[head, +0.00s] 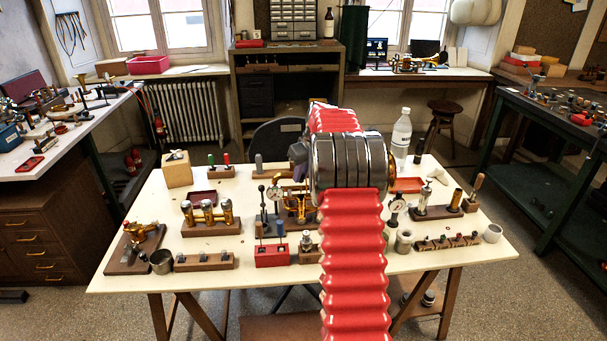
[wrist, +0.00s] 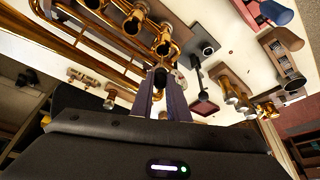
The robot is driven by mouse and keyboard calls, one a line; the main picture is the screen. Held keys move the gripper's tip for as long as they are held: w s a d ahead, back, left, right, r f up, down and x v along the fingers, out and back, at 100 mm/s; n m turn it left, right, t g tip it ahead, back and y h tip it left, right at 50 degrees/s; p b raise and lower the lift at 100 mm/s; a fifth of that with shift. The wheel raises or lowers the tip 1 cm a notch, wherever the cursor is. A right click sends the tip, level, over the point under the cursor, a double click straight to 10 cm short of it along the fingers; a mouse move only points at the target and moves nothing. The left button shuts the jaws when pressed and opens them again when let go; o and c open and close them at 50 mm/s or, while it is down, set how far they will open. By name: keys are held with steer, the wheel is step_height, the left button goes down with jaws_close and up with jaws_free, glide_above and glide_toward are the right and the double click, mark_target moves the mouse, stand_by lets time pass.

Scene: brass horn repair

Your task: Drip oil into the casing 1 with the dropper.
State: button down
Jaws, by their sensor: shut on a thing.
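In the wrist view, the brass horn (wrist: 100,45) lies at the upper left, with several dark-mouthed valve casings (wrist: 134,23) in a row. I cannot tell which is casing 1. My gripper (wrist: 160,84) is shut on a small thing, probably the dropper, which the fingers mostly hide. The fingertips appear close beside the nearest casing (wrist: 163,44); the height between them is unclear. In the head view, part of the horn (head: 298,206) shows mid-table behind my arm, and my gripper is mostly hidden there.
The wrist view shows a dark red tray (wrist: 206,108) right of my fingers.

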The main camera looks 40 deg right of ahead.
steer(key=shift+f, duration=1.1)
steer(key=shift+r, duration=0.1)
stand_by(2.0)
steer(key=shift+r, duration=2.45)
